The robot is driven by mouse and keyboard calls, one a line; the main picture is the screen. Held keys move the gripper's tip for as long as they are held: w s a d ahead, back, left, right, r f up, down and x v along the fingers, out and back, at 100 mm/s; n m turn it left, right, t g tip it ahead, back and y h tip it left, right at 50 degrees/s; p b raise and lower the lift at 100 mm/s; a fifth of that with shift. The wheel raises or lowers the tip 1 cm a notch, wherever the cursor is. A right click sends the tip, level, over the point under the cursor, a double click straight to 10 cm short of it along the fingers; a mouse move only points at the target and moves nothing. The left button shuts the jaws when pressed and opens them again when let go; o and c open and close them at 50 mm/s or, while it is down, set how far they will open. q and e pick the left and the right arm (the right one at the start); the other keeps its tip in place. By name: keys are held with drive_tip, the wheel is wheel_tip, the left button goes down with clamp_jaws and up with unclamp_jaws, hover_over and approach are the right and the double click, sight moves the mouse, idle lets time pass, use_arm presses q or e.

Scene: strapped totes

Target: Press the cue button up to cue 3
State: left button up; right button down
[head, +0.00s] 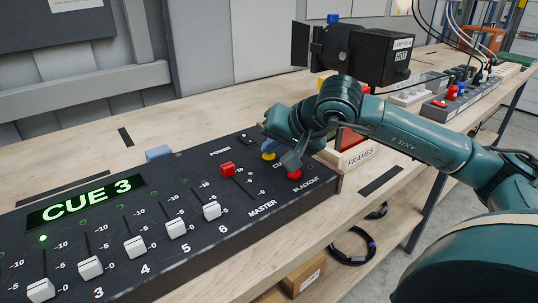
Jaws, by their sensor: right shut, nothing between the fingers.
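The black lighting console (175,255) lies on the wooden bench, and its display (85,201) reads "CUE 3" in green. The yellow cue button (268,156) shows beside my right gripper (291,162), with its label partly covered. My right gripper is shut and empty, low over the console's far right corner, between the yellow button and the red blackout button (294,174). I cannot tell whether its tips touch either button. My left gripper is not in view.
White faders (134,247) and a red master fader (228,169) stand up from the console. The bench's front edge (300,255) runs along the right.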

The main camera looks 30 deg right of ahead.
sight(273, 157)
idle(0.4)
drive_tip(key=shift+r+p, duration=0.45)
drive_tip(key=shift+r, duration=0.25)
drive_tip(key=shift+r+p, duration=1.9)
drive_tip(key=shift+r, duration=0.7)
drive_tip(key=shift+f, duration=0.1)
